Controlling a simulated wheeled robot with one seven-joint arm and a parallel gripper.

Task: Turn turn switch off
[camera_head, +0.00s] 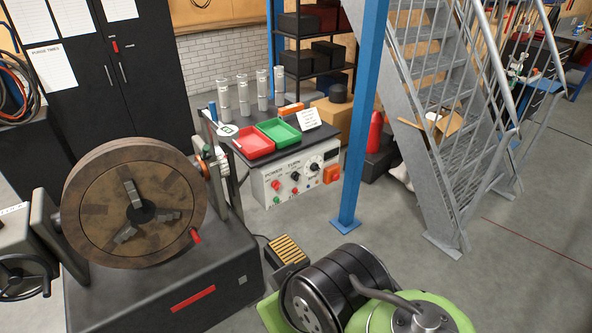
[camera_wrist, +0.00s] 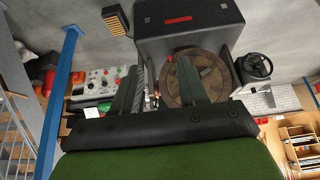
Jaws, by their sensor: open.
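A white control box (camera_head: 287,199) stands below the dark bench top in the head view. Its face carries the words POWER and TURN. A small dark switch (camera_head: 295,176) sits under TURN, too small to tell its setting. A red knob (camera_head: 276,185) is under POWER, and a dial (camera_head: 314,167) is to the right. The box's panel (camera_wrist: 97,79) also shows in the wrist view, left of my fingers. My gripper (camera_wrist: 160,70) is open with nothing between its two dark green fingers, apart from the panel. I cannot make out its fingers in the head view.
A machine with a large round wooden disc (camera_head: 125,207) stands left of the box. A blue post (camera_head: 357,130) and metal stairs (camera_head: 430,130) are to the right. Red (camera_head: 253,144) and green (camera_head: 279,131) trays sit on the bench.

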